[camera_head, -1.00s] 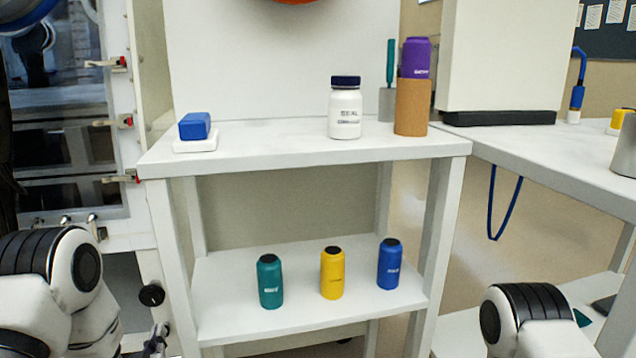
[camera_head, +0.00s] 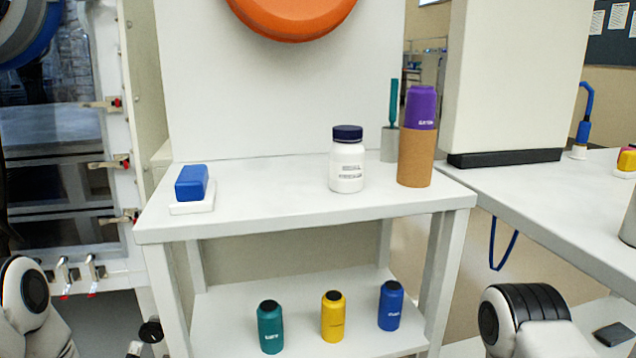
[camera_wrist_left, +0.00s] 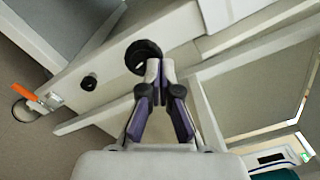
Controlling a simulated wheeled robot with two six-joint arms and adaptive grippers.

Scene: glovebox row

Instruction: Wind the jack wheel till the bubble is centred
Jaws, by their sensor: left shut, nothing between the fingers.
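In the left wrist view my left gripper (camera_wrist_left: 159,72) is shut and empty, its fingertips close together. A black ring-shaped part (camera_wrist_left: 143,57) lies at the fingertips, partly behind them; I cannot tell if they touch or if it is the jack wheel. A smaller black round knob (camera_wrist_left: 88,83) sits on a pale bar to the left. In the head view a black knob (camera_head: 150,332) shows low beside the stand's left leg. No bubble can be made out in either view. My right gripper is out of view.
A white stand (camera_head: 260,220) holds a blue block (camera_head: 192,182), a white jar (camera_head: 347,165) and a purple bottle (camera_head: 421,108) in a brown sleeve. Its lower shelf has teal, yellow and blue bottles. A glovebox front (camera_head: 55,150) is at left, a bench (camera_head: 560,200) at right.

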